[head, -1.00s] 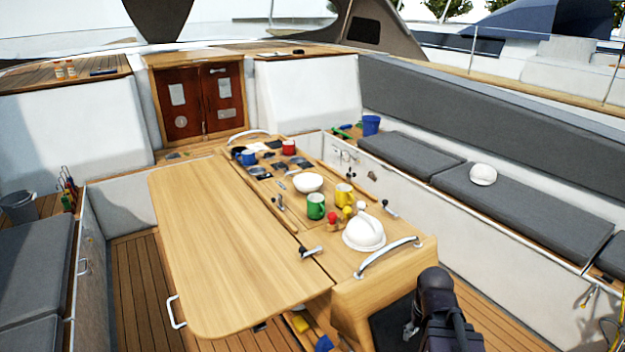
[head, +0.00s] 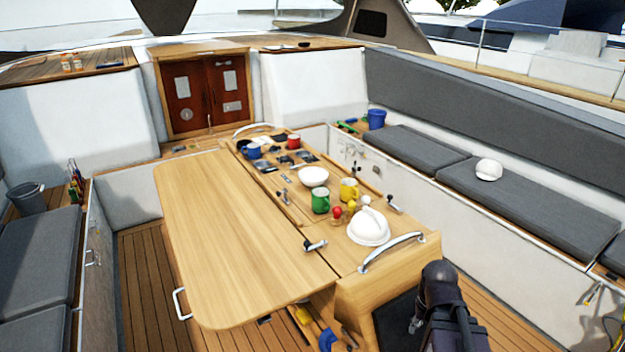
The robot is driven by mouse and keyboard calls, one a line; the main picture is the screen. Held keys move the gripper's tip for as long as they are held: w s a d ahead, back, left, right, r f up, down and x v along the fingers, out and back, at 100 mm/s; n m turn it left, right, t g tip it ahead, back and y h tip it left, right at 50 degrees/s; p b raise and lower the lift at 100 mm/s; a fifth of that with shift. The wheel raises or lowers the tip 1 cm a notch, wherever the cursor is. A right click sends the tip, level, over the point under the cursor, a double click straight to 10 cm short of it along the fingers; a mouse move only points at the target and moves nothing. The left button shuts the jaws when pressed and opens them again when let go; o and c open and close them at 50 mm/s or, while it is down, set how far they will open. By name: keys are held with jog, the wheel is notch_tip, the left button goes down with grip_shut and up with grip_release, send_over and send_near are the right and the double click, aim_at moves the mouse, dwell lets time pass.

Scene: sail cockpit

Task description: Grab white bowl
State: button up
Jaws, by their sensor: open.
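The white bowl (head: 313,176) sits upright on the raised middle part of the cockpit table (head: 225,235), behind the green mug (head: 320,200) and the yellow mug (head: 349,189). It looks empty. My dark arm (head: 440,290) shows at the lower right, in front of the table's near end. My gripper (head: 416,325) is only partly seen low beside the arm, well apart from the bowl. Its fingers are small and hard to make out, and it holds nothing that I can see.
A white helmet-like dome (head: 368,228) stands on the table's near end, beside a metal handrail (head: 391,250) and small red and yellow knobs. Blue (head: 252,151) and red (head: 293,141) mugs stand farther back. The left table leaf is clear. Cushioned benches flank the table.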

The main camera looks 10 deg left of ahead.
notch_tip(320, 180, up, 6)
jog(key=p, duration=0.5)
jog(key=shift+r+p, duration=0.25)
jog(key=shift+p, duration=0.1)
jog(key=shift+w, duration=0.15)
